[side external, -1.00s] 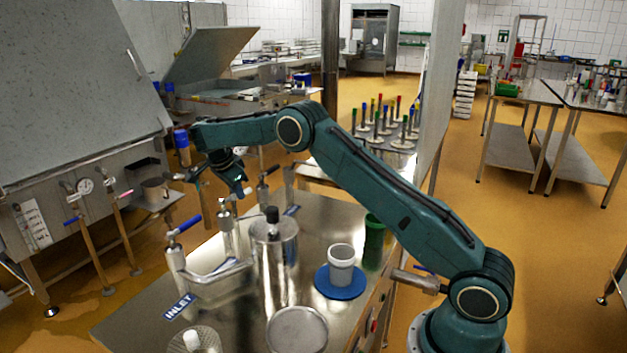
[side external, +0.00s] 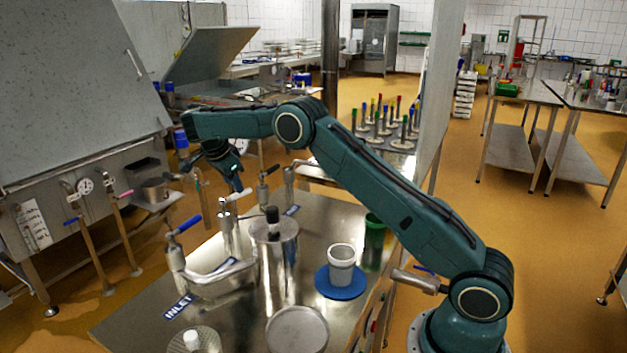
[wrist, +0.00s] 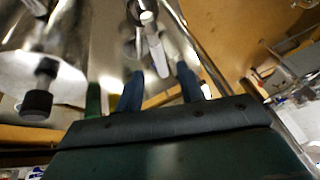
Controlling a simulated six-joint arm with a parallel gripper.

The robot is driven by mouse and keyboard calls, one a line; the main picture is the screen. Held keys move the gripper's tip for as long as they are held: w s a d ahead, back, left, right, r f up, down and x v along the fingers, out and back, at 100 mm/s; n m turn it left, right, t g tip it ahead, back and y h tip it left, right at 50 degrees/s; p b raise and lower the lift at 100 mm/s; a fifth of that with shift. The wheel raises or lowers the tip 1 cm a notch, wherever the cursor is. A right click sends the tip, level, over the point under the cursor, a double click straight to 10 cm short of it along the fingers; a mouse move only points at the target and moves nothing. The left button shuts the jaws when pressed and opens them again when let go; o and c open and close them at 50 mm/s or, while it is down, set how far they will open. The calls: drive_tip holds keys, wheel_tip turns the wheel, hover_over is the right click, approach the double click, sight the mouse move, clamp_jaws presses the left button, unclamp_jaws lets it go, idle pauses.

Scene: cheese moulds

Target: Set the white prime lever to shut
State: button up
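The white prime lever (side external: 238,195) sits on top of a metal valve post on the steel table, left of the capped canister. It points up and to the right in the side view. In the wrist view the white lever (wrist: 155,48) reaches toward the gap between my fingertips. My gripper (side external: 237,183) points down just above the lever. In the wrist view my gripper (wrist: 161,72) has its two blue fingers apart, with clear space on both sides of the lever's end. I cannot tell whether a finger touches the lever.
A blue-handled valve (side external: 186,226) stands to the left, with an INLET tag (side external: 179,307) below. A canister with a black knob (side external: 273,243) is close on the right. A white cup (side external: 341,262) stands on a blue disc (side external: 341,286). Another post (side external: 263,191) stands behind.

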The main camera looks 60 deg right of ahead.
drive_tip(key=shift+v, duration=1.85)
drive_tip(key=shift+d+r, duration=0.1)
drive_tip(key=shift+d, duration=0.05)
clamp_jaws()
drive_tip(key=n+t, duration=0.1)
drive_tip(key=n, duration=0.1)
drive_tip(key=d+r+n+t+h, duration=0.1)
drive_tip(key=n, duration=0.2)
drive_tip(key=w+d+n+t+h, duration=0.1)
drive_tip(key=n, duration=0.1)
drive_tip(key=shift+d+r, duration=0.25)
drive_tip(key=s+d+f+n+t+y, duration=0.1)
drive_tip(key=s+d+n+t+y, duration=0.1)
drive_tip(key=s+n, duration=0.5)
drive_tip(key=shift+d+n+t+y, duration=0.35)
drive_tip(key=shift+n+t+y, duration=0.25)
drive_tip(key=shift+n+t, duration=0.45)
